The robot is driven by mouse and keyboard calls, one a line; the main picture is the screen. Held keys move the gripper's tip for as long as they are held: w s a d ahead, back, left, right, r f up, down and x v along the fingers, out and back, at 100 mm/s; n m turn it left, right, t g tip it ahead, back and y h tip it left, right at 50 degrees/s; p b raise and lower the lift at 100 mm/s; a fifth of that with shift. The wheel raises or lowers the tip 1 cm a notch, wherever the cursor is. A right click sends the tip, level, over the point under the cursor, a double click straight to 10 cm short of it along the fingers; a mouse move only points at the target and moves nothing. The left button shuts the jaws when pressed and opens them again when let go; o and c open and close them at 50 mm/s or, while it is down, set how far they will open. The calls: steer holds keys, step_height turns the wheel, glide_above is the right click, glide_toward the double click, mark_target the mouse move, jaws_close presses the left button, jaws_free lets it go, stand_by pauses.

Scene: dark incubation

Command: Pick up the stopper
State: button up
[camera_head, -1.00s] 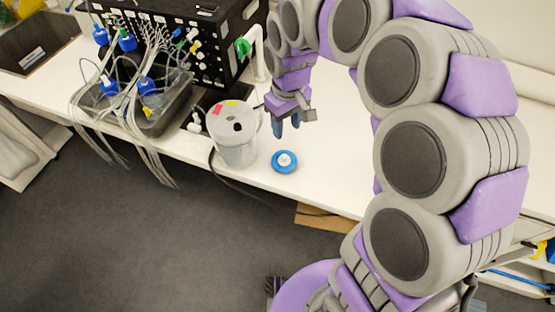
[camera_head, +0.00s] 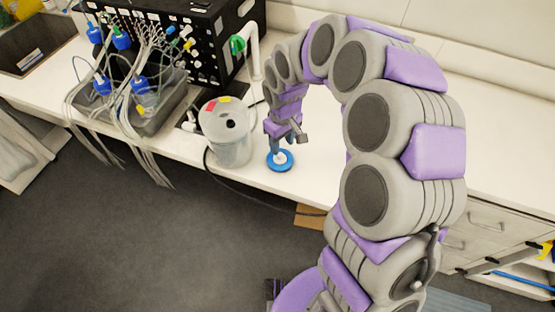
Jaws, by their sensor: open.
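My gripper (camera_head: 276,149) is open and points down right over the stopper's back left part. Its blue-grey fingers overlap the stopper's rim in the picture; I cannot tell whether they touch it. The fingers hide part of the stopper.
Further left are a dark tray (camera_head: 150,125) with blue-capped bottles and many tubes, and a black rack (camera_head: 225,45). The bench right of my gripper is clear.

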mark_target(282, 154)
steer(key=shift+d+f, duration=0.55)
steer(key=shift+d, duration=0.1)
steer(key=a+f, duration=0.1)
steer(key=a+f+b, duration=0.1)
steer(key=f, duration=0.1)
steer(key=a+f+b, duration=0.1)
steer(key=f, duration=0.1)
steer(key=shift+w+a+f, duration=0.1)
steer(key=shift+w+a, duration=0.05)
steer(key=shift+d, duration=1.2)
steer(key=shift+c, duration=1.3)
steer(key=shift+a, duration=0.1)
steer(key=c, duration=0.3)
steer(key=shift+a, duration=0.55)
jaws_close()
steer(key=shift+d, duration=0.1)
